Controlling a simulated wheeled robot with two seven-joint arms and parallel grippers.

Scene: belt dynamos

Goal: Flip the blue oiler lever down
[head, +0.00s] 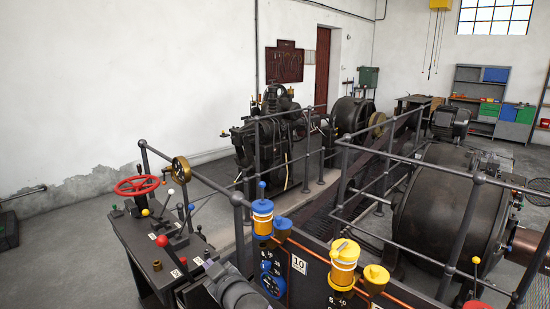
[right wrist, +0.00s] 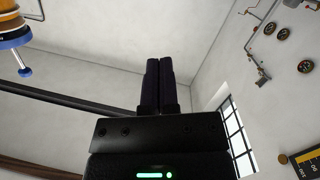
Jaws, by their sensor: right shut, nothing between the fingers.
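The blue oiler (head: 262,218) has a blue cap, an amber glass body and a blue base. It stands on the dark panel in the middle of the head view. Its thin lever with a blue ball tip (head: 262,186) stands up from the cap. In the right wrist view the oiler appears upside down at the top left, with its blue-ball lever (right wrist: 24,70) in sight. My right gripper (right wrist: 158,62) is shut and empty, apart from the lever. In the head view my right arm is at the bottom, left of the oiler. My left gripper is not seen.
A smaller blue cup (head: 282,228) is beside the oiler. A yellow oiler (head: 345,258) and a yellow cup (head: 376,276) stand to the right. Metal railings cross behind. A control desk with a red handwheel (head: 137,185) and several ball-topped levers lies left.

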